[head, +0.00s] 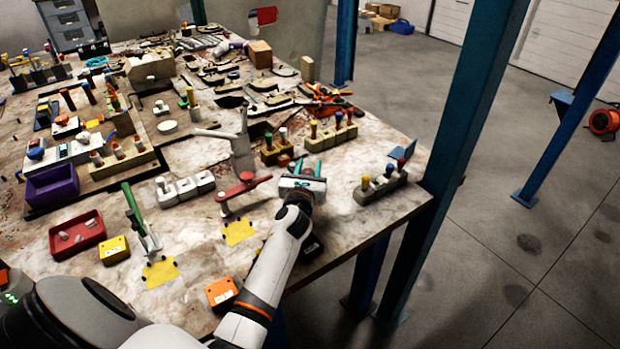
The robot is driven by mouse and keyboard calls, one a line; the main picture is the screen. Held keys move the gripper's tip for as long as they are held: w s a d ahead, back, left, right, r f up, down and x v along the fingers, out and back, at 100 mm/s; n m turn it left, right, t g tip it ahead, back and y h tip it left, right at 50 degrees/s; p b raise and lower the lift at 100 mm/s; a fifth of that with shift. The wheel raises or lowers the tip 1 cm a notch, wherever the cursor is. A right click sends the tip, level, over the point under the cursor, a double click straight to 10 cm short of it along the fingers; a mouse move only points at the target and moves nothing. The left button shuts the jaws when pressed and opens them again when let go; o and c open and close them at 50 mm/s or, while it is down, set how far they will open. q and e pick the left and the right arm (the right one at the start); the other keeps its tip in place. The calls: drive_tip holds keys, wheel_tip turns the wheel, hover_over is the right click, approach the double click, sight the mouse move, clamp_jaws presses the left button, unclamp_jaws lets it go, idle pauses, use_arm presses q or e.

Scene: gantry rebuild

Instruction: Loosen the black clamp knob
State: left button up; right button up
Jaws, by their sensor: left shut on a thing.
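My left gripper (302,180) is over the front right part of the workbench (340,215), just right of a red-handled toggle clamp (243,187). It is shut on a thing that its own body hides. I cannot make out the black clamp knob; whether it is the thing between the fingers does not show. A tall grey clamp or fixture (241,150) stands behind the red handle. A green-handled clamp (140,225) stands further left. My right gripper is not in view.
A block with coloured pegs (380,190) stands right of the gripper, and several peg blocks (331,136) stand behind it. A red tray (76,233) and a purple bin (52,184) are at left. A blue post (465,130) rises past the bench's right edge.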

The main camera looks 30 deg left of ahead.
use_arm(q)
drive_tip(key=shift+f+n+g+y+b, duration=0.15)
drive_tip(key=shift+n+g+y+b, duration=0.3)
drive_tip(key=shift+y+b, duration=0.2)
drive_tip(key=o, duration=0.8)
drive_tip(key=v, duration=1)
drive_tip(key=shift+s+d+f, duration=0.1)
drive_tip(key=shift+s+d, duration=0.05)
drive_tip(key=shift+s, duration=0.2)
drive_tip(key=shift+s+d, duration=0.3)
drive_tip(key=shift+s, duration=0.3)
drive_tip(key=shift+w, duration=0.1)
